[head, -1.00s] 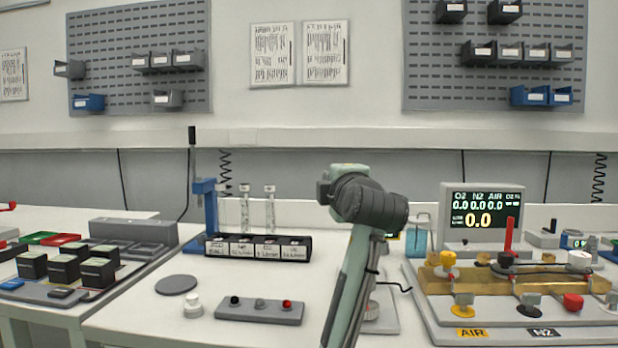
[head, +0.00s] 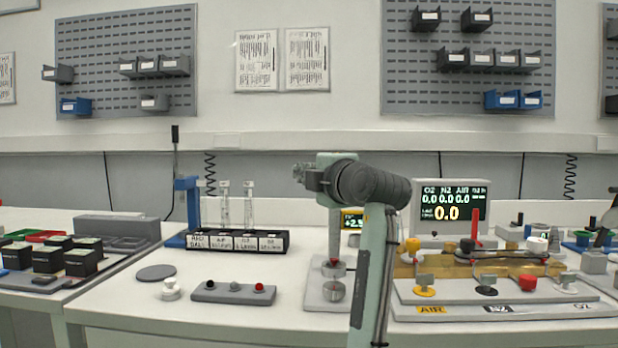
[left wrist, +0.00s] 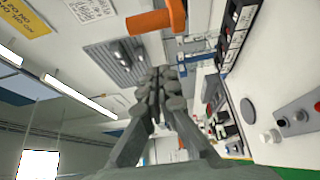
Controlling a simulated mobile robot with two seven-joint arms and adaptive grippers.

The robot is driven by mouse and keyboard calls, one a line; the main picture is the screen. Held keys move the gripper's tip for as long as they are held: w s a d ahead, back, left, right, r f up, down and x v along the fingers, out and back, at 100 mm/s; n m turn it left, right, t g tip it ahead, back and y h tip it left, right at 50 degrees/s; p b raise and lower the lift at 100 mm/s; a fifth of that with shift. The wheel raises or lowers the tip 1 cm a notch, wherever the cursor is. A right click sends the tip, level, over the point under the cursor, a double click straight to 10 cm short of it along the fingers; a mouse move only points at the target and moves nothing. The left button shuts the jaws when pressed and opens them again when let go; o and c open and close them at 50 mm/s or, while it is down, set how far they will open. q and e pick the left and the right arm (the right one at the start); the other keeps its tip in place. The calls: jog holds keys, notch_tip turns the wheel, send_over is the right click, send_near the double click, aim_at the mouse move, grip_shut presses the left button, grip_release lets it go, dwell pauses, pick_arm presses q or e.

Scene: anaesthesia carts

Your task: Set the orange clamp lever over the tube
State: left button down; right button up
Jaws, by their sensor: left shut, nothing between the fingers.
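My left gripper (head: 306,177) is raised over the middle of the bench in the head view, its fingers pointing left. The left wrist view shows the left gripper (left wrist: 157,78) with its fingers together and nothing between them. An orange part (left wrist: 152,22), which looks like the clamp lever, stands out at the top of that view, apart from the fingertips. I cannot make out the lever in the head view. I cannot make out the tube for certain in either view. My right gripper is in neither view.
A rack with labelled slots (head: 205,249) and a control box with knobs (head: 235,287) stand left of my arm. A gas panel with a brass block (head: 405,270) and a display (head: 440,215) stand right. Bare bench lies at the front left.

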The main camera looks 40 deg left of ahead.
pick_arm(q)
jog(key=s+d+b, duration=0.1)
jog(key=d, duration=0.9)
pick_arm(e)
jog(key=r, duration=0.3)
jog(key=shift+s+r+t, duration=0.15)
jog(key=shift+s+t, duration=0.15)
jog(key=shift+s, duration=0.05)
pick_arm(q)
jog(key=shift+s, duration=0.15)
